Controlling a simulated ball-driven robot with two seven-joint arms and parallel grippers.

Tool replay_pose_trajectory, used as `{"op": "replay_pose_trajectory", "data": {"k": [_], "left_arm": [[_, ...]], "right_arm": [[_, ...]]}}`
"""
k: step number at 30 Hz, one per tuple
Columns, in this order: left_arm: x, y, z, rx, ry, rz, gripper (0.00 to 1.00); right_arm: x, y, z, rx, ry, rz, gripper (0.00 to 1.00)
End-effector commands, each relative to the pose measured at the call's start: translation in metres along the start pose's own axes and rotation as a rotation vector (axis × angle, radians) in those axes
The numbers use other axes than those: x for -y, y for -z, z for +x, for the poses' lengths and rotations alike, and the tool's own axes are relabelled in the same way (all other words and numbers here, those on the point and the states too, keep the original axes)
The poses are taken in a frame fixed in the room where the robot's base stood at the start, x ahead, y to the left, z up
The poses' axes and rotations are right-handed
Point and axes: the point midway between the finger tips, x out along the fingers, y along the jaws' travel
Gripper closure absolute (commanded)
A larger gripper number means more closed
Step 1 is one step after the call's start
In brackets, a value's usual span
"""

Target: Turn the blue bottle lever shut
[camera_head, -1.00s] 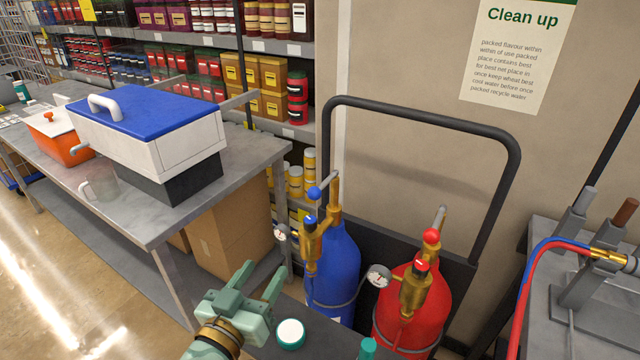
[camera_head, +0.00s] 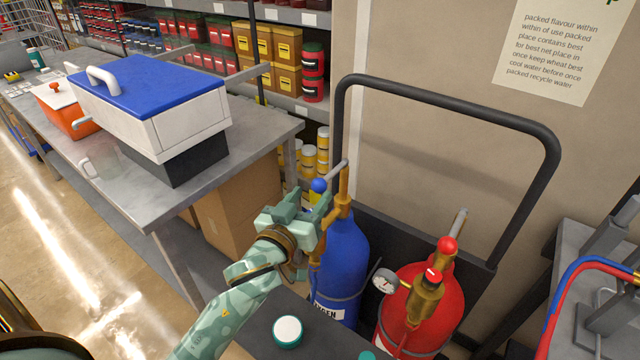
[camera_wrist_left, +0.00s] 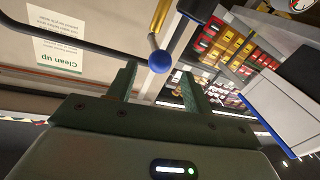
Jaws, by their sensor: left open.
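The blue bottle (camera_head: 342,262) stands upright in a black cart at the centre of the head view, its brass valve on top. Its lever ends in a blue ball (camera_head: 319,185), which also shows in the left wrist view (camera_wrist_left: 160,62). My left gripper (camera_head: 308,207) is open at the valve, just below and left of the ball. In the wrist view the ball sits beyond the fingertips, between their lines, with a visible gap; contact cannot be told. The arm and gripper hide the blue bottle's regulator and gauge. My right gripper is not in view.
A red bottle (camera_head: 424,300) with a gauge (camera_head: 384,282) stands right of the blue one. The cart's black handle (camera_head: 450,103) arches behind both. A metal table (camera_head: 255,150) with a blue-lidded box (camera_head: 150,95) is at left. A white-capped jar (camera_head: 288,332) stands in front.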

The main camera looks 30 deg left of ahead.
Motion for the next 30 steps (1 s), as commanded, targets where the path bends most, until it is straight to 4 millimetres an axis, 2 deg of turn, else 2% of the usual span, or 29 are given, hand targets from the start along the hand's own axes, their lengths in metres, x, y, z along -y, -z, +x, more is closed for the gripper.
{"op": "replay_pose_trajectory", "data": {"k": [3, 9, 19, 20, 25, 30], "left_arm": [[0.000, -0.001, 0.026, -0.001, -0.001, 0.002, 0.49], [0.000, -0.001, 0.049, 0.000, -0.001, 0.001, 0.49], [0.000, 0.000, 0.054, 0.001, -0.001, 0.000, 0.49], [0.000, 0.000, 0.054, 0.001, -0.001, 0.000, 0.52], [0.000, 0.000, 0.054, 0.001, -0.001, 0.000, 0.99], [0.000, 0.000, 0.053, 0.002, -0.003, 0.000, 1.00]], "right_arm": [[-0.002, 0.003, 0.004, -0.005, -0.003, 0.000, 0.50], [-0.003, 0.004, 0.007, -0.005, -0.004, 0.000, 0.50], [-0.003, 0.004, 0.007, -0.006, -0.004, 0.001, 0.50], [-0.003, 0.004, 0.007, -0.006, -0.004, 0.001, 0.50], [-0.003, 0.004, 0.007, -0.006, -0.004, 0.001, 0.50], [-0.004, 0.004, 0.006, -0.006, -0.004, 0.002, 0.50]]}}
